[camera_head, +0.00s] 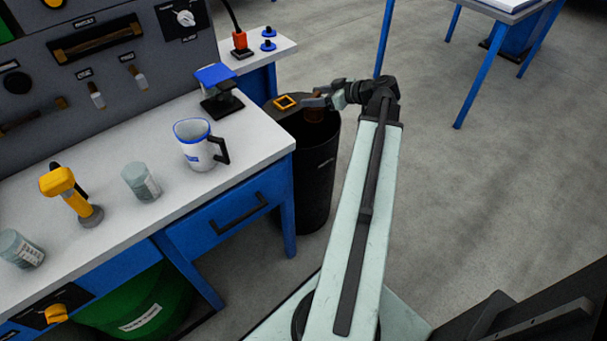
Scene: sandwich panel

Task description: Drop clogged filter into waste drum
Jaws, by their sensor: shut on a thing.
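The waste drum (314,180) is a tall black cylinder with an open top and a small label, standing on the floor at the right end of the workbench. My gripper (304,102) reaches in from the right, above the drum's mouth. It is shut on a small square piece with an orange frame and dark middle, which looks like the clogged filter (286,101). The filter is at the fingertips, over the left part of the drum's opening. A brown shape shows inside the drum, below the gripper. The finger contact is too small to see clearly.
The workbench (250,150) holds a white-and-blue mug (200,145), a blue-topped stand (219,90), a yellow handheld tool (70,190) and jars (140,182).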

